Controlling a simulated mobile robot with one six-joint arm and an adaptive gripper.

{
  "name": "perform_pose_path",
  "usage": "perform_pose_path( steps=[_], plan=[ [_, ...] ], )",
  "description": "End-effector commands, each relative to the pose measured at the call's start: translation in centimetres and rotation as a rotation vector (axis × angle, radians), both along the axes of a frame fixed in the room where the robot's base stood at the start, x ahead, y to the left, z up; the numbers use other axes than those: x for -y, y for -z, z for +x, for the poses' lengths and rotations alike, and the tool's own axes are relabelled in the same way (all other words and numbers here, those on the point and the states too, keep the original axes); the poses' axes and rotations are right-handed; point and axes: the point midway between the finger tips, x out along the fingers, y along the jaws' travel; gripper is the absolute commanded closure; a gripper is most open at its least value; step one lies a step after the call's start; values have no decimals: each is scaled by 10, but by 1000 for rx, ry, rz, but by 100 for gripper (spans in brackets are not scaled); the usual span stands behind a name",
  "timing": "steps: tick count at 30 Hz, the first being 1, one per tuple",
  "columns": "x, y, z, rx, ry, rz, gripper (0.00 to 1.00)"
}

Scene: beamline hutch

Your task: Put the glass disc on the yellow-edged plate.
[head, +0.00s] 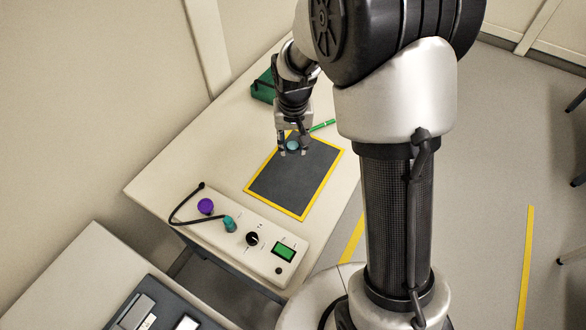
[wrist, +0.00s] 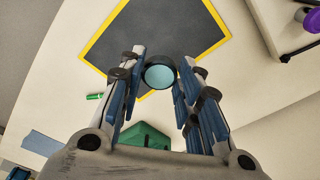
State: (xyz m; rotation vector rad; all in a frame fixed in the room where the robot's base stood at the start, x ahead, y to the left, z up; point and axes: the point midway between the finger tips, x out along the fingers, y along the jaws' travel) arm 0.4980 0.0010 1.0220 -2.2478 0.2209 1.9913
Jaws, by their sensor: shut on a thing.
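The glass disc (wrist: 160,76) is pale blue with a dark rim. My gripper (wrist: 155,78) is shut on it, with a fingertip at each side. In the head view my gripper (head: 293,150) and the glass disc (head: 292,145) show over the far part of the yellow-edged plate. The plate (head: 295,182) is a flat dark grey square with a yellow border, lying on the table. In the wrist view the plate (wrist: 150,30) lies beyond the disc, and the disc overlaps its near corner. I cannot tell the height of the disc above the plate.
A green marker (head: 322,126) lies behind the plate, and a green box (head: 263,86) stands at the table's far side. A white control box (head: 240,232) with knobs, a purple cap (head: 206,206) and a black cable stands in front. Most of the plate is clear.

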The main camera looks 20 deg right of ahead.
Motion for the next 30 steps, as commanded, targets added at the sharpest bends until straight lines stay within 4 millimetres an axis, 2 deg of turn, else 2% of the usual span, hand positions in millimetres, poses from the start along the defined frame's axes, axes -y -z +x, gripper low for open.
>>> perform_pose_path(
  steps=[1,3,12,15,23,27,30],
  plan=[
    [0,18,-2,-6,0,0,84],
    [0,38,-2,-6,0,0,84],
    [0,115,-1,-4,-2,0,84],
    [0,130,-1,-2,-1,-1,84],
    [0,149,-1,-1,-1,0,84],
    [0,172,-1,-3,0,0,84],
    [0,182,0,0,0,0,84]
  ],
)
